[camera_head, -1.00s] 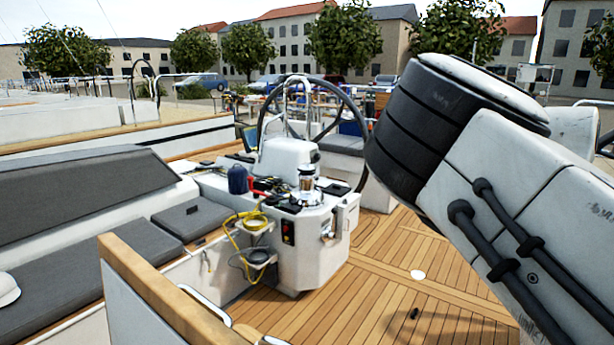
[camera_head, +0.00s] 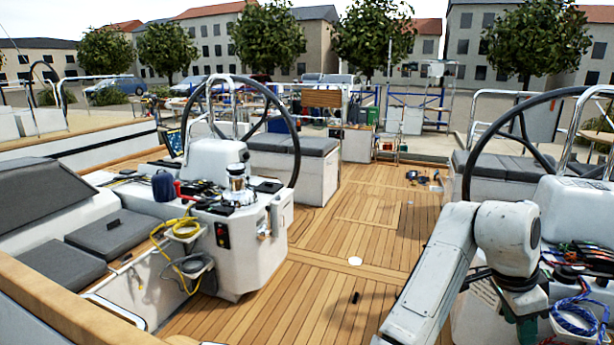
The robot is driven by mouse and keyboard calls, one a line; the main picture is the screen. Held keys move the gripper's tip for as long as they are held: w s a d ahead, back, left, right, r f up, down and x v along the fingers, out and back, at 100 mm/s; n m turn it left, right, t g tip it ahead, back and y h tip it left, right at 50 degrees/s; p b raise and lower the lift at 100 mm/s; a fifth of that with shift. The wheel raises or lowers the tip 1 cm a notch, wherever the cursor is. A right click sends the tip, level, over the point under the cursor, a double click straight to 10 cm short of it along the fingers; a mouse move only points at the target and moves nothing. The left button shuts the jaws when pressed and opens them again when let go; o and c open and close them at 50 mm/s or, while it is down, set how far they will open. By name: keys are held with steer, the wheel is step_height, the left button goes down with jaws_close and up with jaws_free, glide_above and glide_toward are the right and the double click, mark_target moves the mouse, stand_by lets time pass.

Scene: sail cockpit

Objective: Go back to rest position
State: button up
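My arm (camera_head: 450,265) shows at the lower right of the head view. It rises from the bottom edge and bends at a white joint (camera_head: 508,235) in front of the right console (camera_head: 570,215). Below the joint a dark wrist part points down towards the console's items. My gripper's fingers cannot be made out there, so neither their opening nor anything held can be told.
A left console (camera_head: 248,240) with a steering wheel (camera_head: 285,110) carries tools and a yellow rope (camera_head: 165,232). Blue cable (camera_head: 578,315) lies on the right console.

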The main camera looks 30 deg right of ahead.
steer(key=w+a+f+n+t+h+b, duration=0.15)
steer(key=a+f+n, duration=0.25)
steer(key=f+n, duration=0.4)
steer(key=a+f+n+t+h, duration=0.1)
steer(key=a+f+n+t, duration=0.1)
steer(key=a+f+n, duration=0.4)
steer(key=s+a+f+n+y, duration=0.3)
steer(key=s+a+f+n, duration=0.2)
steer(key=a+f, duration=0.2)
steer(key=s+a+f+n+y+b, duration=0.1)
steer(key=s+a+f+n+y, duration=0.2)
steer(key=a, duration=0.7)
step_height(320, 180, down, 4)
steer(key=shift+s+r+n, duration=0.1)
steer(key=shift+s+n, duration=0.9)
steer(key=shift+n, duration=0.2)
steer(key=shift+d, duration=0.1)
